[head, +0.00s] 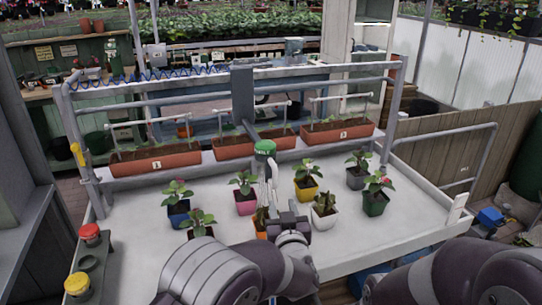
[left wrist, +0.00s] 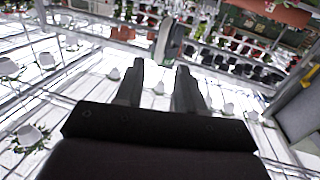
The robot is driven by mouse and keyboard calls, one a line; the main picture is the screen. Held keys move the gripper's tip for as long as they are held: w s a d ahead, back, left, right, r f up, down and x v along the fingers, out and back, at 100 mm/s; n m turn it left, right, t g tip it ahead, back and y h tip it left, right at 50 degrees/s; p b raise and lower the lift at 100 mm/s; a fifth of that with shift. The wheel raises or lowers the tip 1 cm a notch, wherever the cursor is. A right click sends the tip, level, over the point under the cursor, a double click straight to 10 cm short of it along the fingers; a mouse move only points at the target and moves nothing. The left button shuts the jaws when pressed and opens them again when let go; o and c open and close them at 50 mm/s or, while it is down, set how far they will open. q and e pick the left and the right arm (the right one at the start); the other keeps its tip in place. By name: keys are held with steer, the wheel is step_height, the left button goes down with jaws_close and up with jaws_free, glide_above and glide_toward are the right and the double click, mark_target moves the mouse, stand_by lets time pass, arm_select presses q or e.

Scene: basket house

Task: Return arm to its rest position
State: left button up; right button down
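My left arm (head: 225,275) comes in from the bottom and reaches over the white table (head: 350,245). My left gripper (head: 268,190) is above the middle of the table, among the potted plants and just below a round green-topped piece (head: 265,147). In the left wrist view the two dark fingers (left wrist: 158,88) stand apart with nothing held between them. I cannot tell whether the gripper touches the green piece. Part of my right arm (head: 445,275) shows at the lower right; its gripper is out of view.
Several small potted plants surround the left gripper, including a pink pot (head: 245,205), a yellow pot (head: 306,192) and a white pot (head: 323,219). Long brown planters (head: 155,162) and a grey post (head: 242,95) stand behind. Red (head: 90,232) and yellow (head: 77,285) jars stand at left.

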arm_select(q)
steer(key=s+d+f+m+g+h, duration=0.3)
steer(key=s+d+f+g+h, duration=0.15)
steer(key=f, duration=0.45)
steer(key=s+a+f+m+g, duration=0.1)
steer(key=s+a+f+g, duration=0.2)
steer(key=s+a+g, duration=0.25)
steer(key=s+a+r+n+g+y+p, duration=0.1)
steer(key=s+a+r+g, duration=0.1)
steer(key=s+a, duration=0.7)
steer(key=s+a+r+n+g+y+p, duration=0.1)
steer(key=s+a+g, duration=0.3)
steer(key=s+a, duration=0.6)
steer(key=a+r+y, duration=0.1)
steer(key=a, duration=0.3)
steer(key=shift+n+p, duration=0.3)
